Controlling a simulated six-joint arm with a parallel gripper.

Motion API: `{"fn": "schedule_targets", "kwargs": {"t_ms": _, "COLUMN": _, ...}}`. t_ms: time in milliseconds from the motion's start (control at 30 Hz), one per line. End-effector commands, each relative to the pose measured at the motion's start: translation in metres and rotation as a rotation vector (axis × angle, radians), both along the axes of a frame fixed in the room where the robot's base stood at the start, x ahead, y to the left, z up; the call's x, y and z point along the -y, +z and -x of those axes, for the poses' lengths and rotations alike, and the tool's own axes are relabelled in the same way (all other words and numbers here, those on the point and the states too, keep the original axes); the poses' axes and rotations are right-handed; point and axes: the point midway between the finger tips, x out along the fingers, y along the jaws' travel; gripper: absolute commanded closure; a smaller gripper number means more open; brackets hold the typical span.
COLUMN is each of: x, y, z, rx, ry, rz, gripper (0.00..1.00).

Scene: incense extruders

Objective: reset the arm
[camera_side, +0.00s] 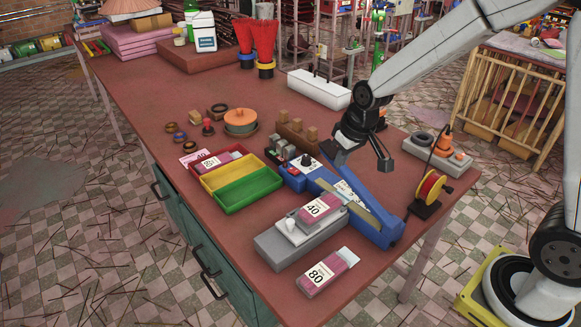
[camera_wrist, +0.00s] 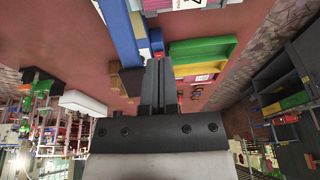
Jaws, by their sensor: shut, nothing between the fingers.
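My gripper (camera_side: 336,144) is in the air over the blue machine (camera_side: 376,228), near its back end by the wooden stepped block (camera_side: 296,134). In the wrist view the two dark fingers (camera_wrist: 158,78) lie side by side, shut, with nothing between them. The blue machine also shows in the wrist view (camera_wrist: 119,32), beyond the fingers. A pink packet marked 40 (camera_side: 318,209) lies on a grey block (camera_side: 284,250) beside the machine. Another packet marked 80 (camera_side: 322,276) lies on the table in front.
Red, yellow and green trays (camera_side: 247,190) stand left of the machine; a packet lies in the red one. A yellow and red spool (camera_side: 431,187) and a grey box with orange parts (camera_side: 443,155) stand right. A white box (camera_side: 318,88) is behind.

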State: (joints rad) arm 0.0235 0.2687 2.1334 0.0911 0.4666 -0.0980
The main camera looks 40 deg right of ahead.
Motion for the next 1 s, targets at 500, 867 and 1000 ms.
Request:
{"fn": "schedule_targets", "kwargs": {"t_ms": 500, "x": -0.002, "y": -0.018, "z": 0.123, "rx": -0.04, "ry": -0.003, "rz": 0.033, "gripper": 1.0}}
{"fn": "schedule_targets", "kwargs": {"t_ms": 867, "x": -0.002, "y": -0.02, "z": 0.131, "rx": -0.044, "ry": -0.003, "rz": 0.035, "gripper": 1.0}}
{"fn": "schedule_targets", "kwargs": {"t_ms": 1000, "x": -0.002, "y": -0.02, "z": 0.131, "rx": -0.044, "ry": -0.003, "rz": 0.035, "gripper": 1.0}}
